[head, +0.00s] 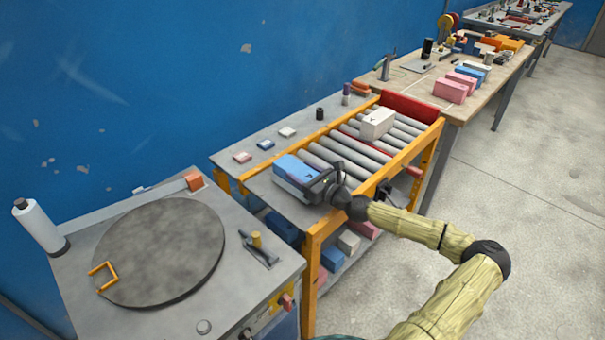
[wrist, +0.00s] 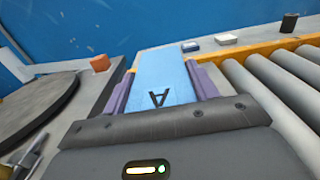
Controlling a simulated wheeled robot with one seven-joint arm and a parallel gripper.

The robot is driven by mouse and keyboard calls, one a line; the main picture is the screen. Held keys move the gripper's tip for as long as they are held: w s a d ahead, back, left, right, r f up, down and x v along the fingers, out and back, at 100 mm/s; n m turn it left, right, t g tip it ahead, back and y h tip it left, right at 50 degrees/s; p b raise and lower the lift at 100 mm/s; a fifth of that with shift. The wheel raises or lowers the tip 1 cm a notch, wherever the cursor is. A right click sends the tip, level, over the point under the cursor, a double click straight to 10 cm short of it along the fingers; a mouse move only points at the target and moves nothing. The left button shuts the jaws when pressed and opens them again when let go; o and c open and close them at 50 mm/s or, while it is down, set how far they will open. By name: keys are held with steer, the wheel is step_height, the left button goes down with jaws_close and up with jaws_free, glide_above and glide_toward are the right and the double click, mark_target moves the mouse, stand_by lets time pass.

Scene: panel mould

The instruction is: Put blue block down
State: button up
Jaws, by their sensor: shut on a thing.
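The blue block (head: 294,170) is at the left end of the roller stand, over a flat grey plate beside the rollers. The block looks level and very close to the plate. I cannot tell whether its underside touches, as the gripper and block hide that.
A white block (head: 377,123) sits on the rollers (head: 345,150), before a red end stop (head: 409,107). A round turntable (head: 160,250) is on the bench at left. Small pieces lie on the ledge behind. Pink and blue blocks (head: 450,91) stand on the far table.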

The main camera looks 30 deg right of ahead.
steer(key=shift+r, duration=0.1)
steer(key=o, duration=1.4)
steer(key=shift+o, duration=0.2)
steer(key=b+v, duration=0.1)
steer(key=v, duration=1.1)
